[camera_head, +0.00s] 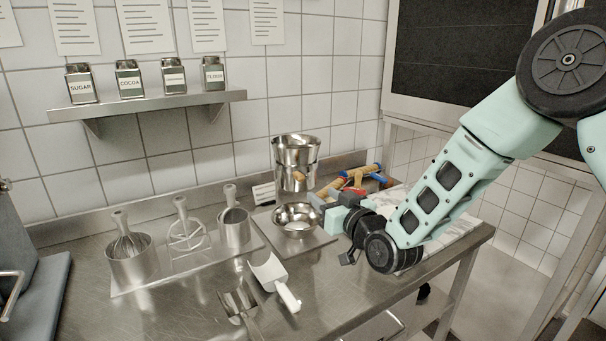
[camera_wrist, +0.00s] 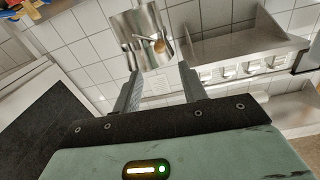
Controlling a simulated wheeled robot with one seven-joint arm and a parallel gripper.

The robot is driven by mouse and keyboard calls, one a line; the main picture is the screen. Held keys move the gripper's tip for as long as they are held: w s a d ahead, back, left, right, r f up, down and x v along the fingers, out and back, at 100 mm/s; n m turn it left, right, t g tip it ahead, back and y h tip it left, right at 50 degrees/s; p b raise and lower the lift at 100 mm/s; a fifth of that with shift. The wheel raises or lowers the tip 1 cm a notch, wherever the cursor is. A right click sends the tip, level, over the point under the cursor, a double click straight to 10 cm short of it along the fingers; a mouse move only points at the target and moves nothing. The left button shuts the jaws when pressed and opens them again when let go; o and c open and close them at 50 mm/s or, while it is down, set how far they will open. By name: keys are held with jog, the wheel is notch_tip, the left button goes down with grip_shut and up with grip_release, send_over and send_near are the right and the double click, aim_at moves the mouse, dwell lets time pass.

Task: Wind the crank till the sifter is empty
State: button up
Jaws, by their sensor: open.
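The metal sifter (camera_head: 296,150) is held upright above a steel bowl (camera_head: 297,218) on the counter. Its crank has a small wooden knob (camera_head: 299,180) low on the near side. In the wrist view the sifter (camera_wrist: 128,27) lies beyond my fingertips, with the knob (camera_wrist: 159,46) in line with the gap between them. My gripper (camera_head: 322,208) is at the bowl's right side, below and to the right of the knob. It is open and empty; the fingers (camera_wrist: 158,80) are apart from the knob. The sifter's inside is too unclear to tell its contents.
A white scoop (camera_head: 275,276) lies in front of the bowl. A rack with a whisk pot (camera_head: 133,258) and other tools stands left. A wooden rolling pin (camera_head: 348,181) and coloured items lie behind my gripper. A shelf (camera_head: 150,106) holds labelled tins above.

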aim_at(302, 179)
jog(key=p+x, duration=0.3)
jog(key=x, duration=0.7)
jog(key=shift+w, duration=0.2)
grip_shut()
